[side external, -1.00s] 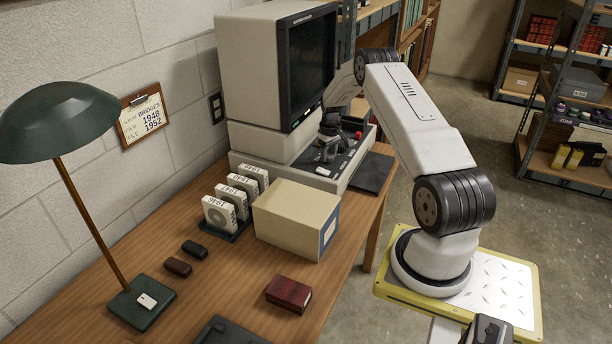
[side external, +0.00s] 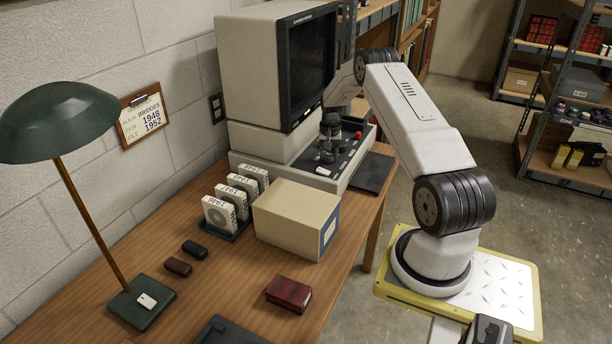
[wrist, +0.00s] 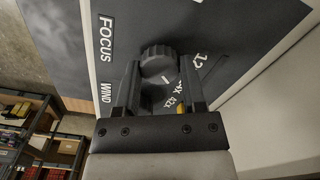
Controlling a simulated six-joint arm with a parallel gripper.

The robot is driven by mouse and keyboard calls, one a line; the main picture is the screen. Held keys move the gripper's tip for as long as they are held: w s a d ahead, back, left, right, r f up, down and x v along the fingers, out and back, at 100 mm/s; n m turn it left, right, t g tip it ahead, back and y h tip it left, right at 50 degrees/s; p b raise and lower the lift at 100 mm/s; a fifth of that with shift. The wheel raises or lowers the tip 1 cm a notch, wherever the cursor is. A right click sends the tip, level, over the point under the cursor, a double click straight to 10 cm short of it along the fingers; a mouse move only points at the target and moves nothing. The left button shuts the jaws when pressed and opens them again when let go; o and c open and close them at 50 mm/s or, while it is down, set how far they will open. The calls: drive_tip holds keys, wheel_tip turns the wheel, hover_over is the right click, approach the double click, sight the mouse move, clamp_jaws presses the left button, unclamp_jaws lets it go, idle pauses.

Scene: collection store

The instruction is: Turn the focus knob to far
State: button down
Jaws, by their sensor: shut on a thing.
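A dark round knob (wrist: 157,60) with a ribbed rim stands between the two fingers of my gripper (wrist: 160,66) in the wrist view. The fingers are shut on it from both sides. A white FOCUS label (wrist: 106,38) is on the panel to its left. White numerals and a short white line show beside the knob; I cannot tell which setting it stands at. In the side external view my gripper (side external: 328,152) is down at the control panel (side external: 338,172) of the film reader (side external: 262,75), and the knob is too small to make out there.
A WIND label (wrist: 105,93) sits below the FOCUS label. A red control (side external: 358,135) is close to my gripper on the panel. A cardboard box (side external: 296,218) and several white film boxes (side external: 219,215) stand in front of the reader.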

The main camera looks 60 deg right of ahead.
sight(329, 155)
drive_tip(key=m, duration=0.5)
drive_tip(key=shift+m, duration=0.3)
drive_tip(key=m, duration=0.4)
drive_tip(key=shift+m, duration=0.4)
drive_tip(key=shift+c, duration=0.9)
unclamp_jaws()
drive_tip(key=shift+r, duration=0.15)
drive_tip(key=shift+r, duration=3.8)
